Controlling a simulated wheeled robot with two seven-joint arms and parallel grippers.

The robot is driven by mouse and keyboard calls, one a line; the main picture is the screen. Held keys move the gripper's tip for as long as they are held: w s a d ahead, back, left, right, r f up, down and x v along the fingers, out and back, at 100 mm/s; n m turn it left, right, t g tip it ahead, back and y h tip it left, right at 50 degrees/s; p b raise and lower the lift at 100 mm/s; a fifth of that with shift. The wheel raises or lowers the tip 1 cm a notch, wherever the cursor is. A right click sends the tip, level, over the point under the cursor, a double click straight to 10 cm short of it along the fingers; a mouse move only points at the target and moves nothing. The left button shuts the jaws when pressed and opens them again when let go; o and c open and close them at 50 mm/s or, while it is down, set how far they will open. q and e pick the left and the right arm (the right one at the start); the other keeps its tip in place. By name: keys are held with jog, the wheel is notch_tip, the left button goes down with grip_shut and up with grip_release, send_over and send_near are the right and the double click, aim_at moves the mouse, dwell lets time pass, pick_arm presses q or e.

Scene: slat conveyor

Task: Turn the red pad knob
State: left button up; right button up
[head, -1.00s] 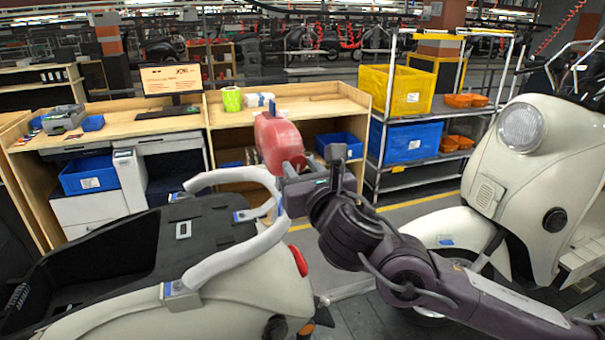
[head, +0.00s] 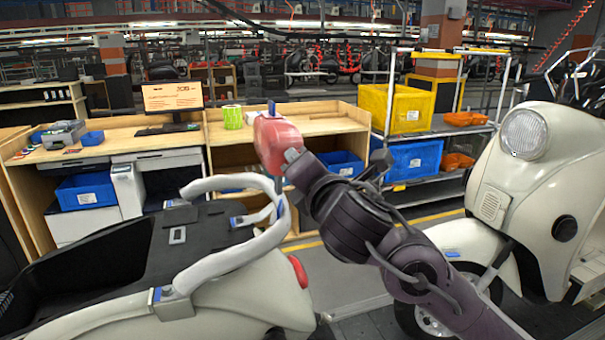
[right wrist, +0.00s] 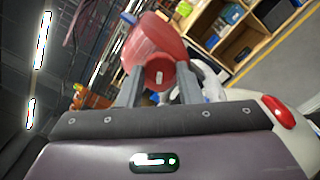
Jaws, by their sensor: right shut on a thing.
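The red pad (head: 280,143) is a large, rounded, glossy red piece at the end of my right arm in the head view, raised in front of the workbench. It also shows in the right wrist view (right wrist: 152,40), ahead of the fingers. Its round red knob (right wrist: 158,72), with a small pale mark, sits between the two grey fingers of my right gripper (right wrist: 158,83). That gripper is shut on it. In the head view my right wrist hides part of the grip. My left gripper is not in view.
A cream scooter body with a pale grab rail (head: 235,255) and dark open top stands at front left, close to the pad. Another cream scooter (head: 530,180) stands at right. Behind are a wooden workbench (head: 330,122) and a rack with a yellow bin (head: 397,108) and blue bin (head: 413,158).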

jog(key=m+b, duration=0.1)
jog(key=m, duration=2.2)
jog(key=shift+m, duration=0.3)
dwell(0.3)
jog(key=o, duration=1)
